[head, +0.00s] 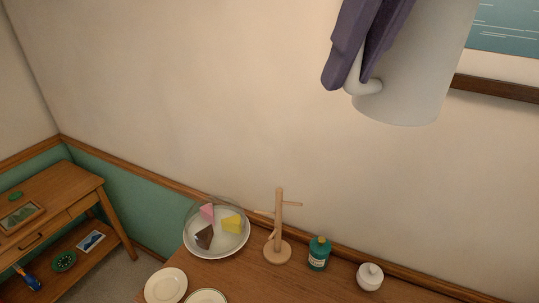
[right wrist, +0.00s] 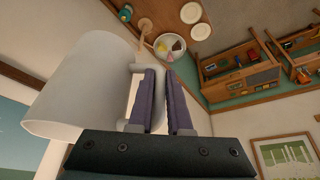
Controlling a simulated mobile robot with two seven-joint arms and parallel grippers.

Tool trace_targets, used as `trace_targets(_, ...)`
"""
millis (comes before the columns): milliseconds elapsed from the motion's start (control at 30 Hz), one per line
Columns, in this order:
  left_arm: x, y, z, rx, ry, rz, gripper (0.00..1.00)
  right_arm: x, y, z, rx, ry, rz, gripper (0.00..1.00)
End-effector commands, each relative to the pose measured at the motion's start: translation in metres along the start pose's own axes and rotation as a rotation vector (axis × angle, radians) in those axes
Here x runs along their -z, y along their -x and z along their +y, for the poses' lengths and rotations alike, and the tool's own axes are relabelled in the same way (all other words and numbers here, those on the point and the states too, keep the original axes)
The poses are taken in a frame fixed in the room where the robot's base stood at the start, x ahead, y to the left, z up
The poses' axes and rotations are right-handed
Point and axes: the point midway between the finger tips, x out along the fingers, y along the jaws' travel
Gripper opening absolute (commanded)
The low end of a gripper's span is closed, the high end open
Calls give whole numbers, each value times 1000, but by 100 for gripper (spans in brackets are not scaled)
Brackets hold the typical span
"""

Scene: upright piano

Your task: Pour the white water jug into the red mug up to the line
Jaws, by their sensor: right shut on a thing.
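The white water jug (head: 423,70) hangs in the air at the top right of the head view, high above the wooden top. My right gripper (head: 345,78) is shut on the jug's handle, with its purple fingers pointing down. In the right wrist view the jug (right wrist: 85,95) is left of my right gripper (right wrist: 160,85), and the fingers close on its handle. The jug looks about upright in the head view; its top is cut off, so its contents are hidden. I do not see the red mug in either view. My left gripper is not in view.
Below, the wooden top (head: 235,275) bears a domed plate of cake slices (head: 218,240), a wooden stand (head: 279,225), a teal bottle (head: 319,253), a white lidded pot (head: 370,276) and plates (head: 166,285). A side table (head: 60,205) stands left. A framed picture (head: 505,28) hangs near the jug.

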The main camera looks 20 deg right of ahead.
Motion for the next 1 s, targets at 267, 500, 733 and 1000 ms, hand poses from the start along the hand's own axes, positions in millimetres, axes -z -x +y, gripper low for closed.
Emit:
trace_targets(267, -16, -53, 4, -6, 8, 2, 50, -8, -80, -23, -18, -46, -5, 0)
trace_targets(500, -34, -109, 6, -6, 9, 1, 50, -20, -177, -48, -48, -118, -4, 0)
trace_targets(733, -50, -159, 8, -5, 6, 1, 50, -41, -268, -69, -75, -180, -4, 0)
trace_targets(1000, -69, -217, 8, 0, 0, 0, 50, -77, -373, -92, -98, -235, -4, 0)
